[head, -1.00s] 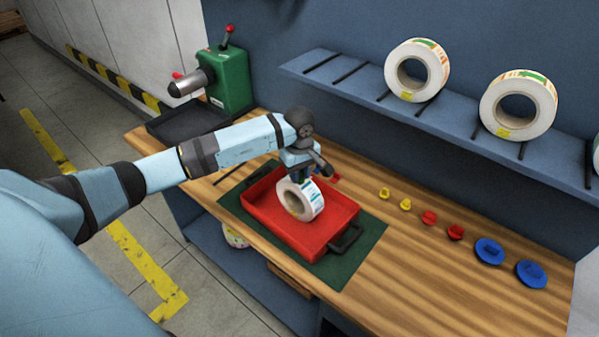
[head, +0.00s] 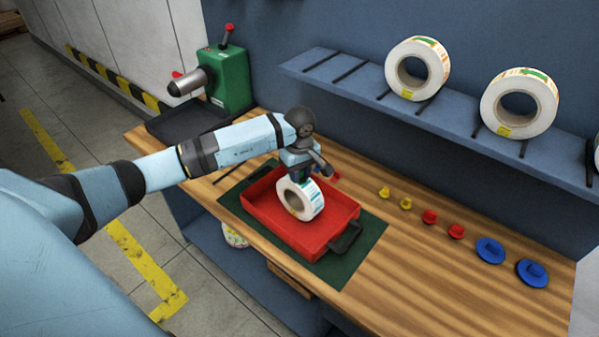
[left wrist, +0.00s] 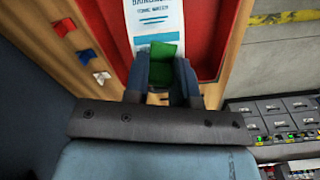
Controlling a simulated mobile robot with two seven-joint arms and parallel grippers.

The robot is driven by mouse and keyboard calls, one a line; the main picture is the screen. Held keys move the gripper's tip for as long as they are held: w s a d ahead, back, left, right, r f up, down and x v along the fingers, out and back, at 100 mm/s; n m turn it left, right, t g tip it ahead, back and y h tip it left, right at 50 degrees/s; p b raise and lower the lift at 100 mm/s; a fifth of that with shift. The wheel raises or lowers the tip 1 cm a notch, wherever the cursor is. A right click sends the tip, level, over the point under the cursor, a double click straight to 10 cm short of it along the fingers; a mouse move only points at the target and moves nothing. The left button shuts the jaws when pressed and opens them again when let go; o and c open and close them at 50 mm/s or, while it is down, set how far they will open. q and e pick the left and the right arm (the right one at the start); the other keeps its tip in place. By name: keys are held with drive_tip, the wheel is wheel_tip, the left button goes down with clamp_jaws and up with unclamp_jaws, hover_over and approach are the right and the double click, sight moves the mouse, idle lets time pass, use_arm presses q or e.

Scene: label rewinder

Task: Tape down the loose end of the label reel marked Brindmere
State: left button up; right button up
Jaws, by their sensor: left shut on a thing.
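The label reel marked Brindmere (head: 315,199), white with blue and teal print, stands on its rim in the red tray (head: 262,205). Its printed face (left wrist: 155,14) shows at the top of the left wrist view, with the name partly cut off. My left gripper (head: 304,178) points down at the top of the reel. In the left wrist view its fingers are shut on a small green piece (left wrist: 163,66), which overlaps the label strip. I cannot tell whether the piece touches the label. The loose end cannot be made out. My right gripper is out of view.
The tray sits on a dark green mat (head: 365,243) on the wooden bench (head: 420,270). Blue, red and yellow plugs lie to the right. A green machine (head: 232,80) stands at the back left.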

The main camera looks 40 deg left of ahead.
use_arm(q)
drive_tip(key=shift+f, duration=0.15)
drive_tip(key=o, duration=1)
drive_tip(key=shift+c, duration=0.2)
